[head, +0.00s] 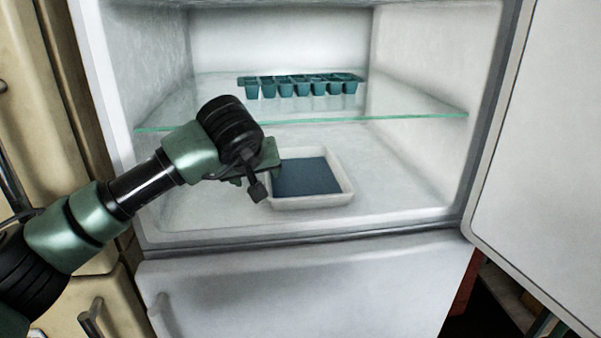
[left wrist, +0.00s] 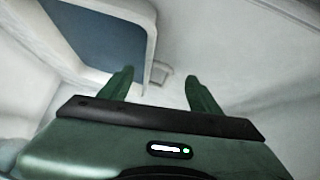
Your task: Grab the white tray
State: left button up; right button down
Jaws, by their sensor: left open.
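The white tray (head: 312,202) is shallow and rectangular with a dark blue-grey inside. It rests on the floor of the open fridge compartment, below the glass shelf. My left gripper (head: 264,172) is at the tray's left side in the head view, covering part of its left edge. In the left wrist view, my left gripper (left wrist: 160,88) shows two green fingers spread apart with nothing between them. The tray (left wrist: 137,10) shows there at the upper left, its corner near the left finger. I cannot tell whether that finger touches it. My right gripper is not in view.
A glass shelf (head: 300,120) spans the compartment above the tray and carries a row of teal pots (head: 303,88). The open fridge door (head: 550,150) stands at the right. Cream cabinets (head: 40,110) stand at the left. The compartment floor right of the tray is clear.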

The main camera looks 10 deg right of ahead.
pick_arm(q)
jog(key=x, duration=0.3)
jog(key=shift+w+d+p, duration=0.15)
jog(key=shift+w+p, duration=0.25)
jog(key=shift+w, duration=0.1)
grip_shut()
jog(key=shift+b, duration=0.3)
